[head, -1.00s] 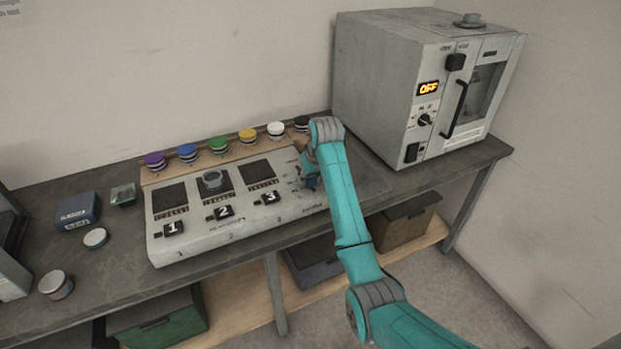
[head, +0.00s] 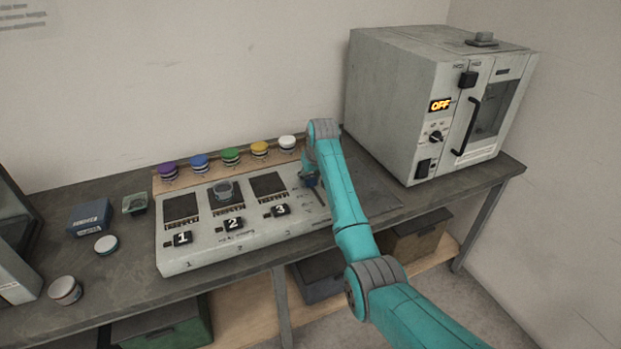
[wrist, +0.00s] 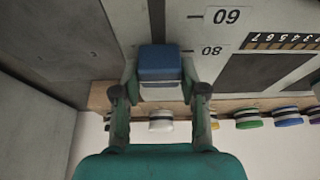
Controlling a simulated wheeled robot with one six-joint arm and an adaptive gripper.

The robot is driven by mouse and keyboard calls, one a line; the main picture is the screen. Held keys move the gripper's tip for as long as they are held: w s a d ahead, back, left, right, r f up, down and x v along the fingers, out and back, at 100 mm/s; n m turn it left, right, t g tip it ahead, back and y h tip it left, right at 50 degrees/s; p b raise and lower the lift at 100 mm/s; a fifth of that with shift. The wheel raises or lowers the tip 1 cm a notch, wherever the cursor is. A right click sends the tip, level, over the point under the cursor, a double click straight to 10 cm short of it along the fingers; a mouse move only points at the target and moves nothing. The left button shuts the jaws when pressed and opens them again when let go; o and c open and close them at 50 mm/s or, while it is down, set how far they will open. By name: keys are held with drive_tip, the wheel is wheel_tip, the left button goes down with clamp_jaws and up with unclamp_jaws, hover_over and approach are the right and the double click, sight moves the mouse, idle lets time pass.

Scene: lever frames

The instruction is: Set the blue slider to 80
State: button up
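The blue slider's cap (wrist: 160,66) sits in the wrist view between the two fingers of my gripper (wrist: 159,90). The fingers are at its two sides and look closed on it. The cap's upper edge in the picture is about level with the 80 mark (wrist: 212,50). The 60 mark (wrist: 227,16) is farther up, beside the bare slot (wrist: 157,18). In the head view my gripper (head: 310,181) is low over the right part of the grey panel (head: 215,250). My arm and gripper hide most of the slider there.
Numbered blocks 1 (head: 183,239), 2 (head: 233,224) and 3 (head: 280,210) sit on the panel. Several coloured-lid jars, such as a white one (head: 287,143), line its back. A grey oven (head: 395,100) reading OFF stands to the right.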

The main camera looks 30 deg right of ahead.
drive_tip(key=o, duration=0.3)
drive_tip(key=shift+w, duration=0.1)
drive_tip(key=shift+r, duration=0.1)
drive_tip(key=v, duration=1.1)
drive_tip(key=shift+r, duration=0.4)
drive_tip(key=shift+s, duration=0.25)
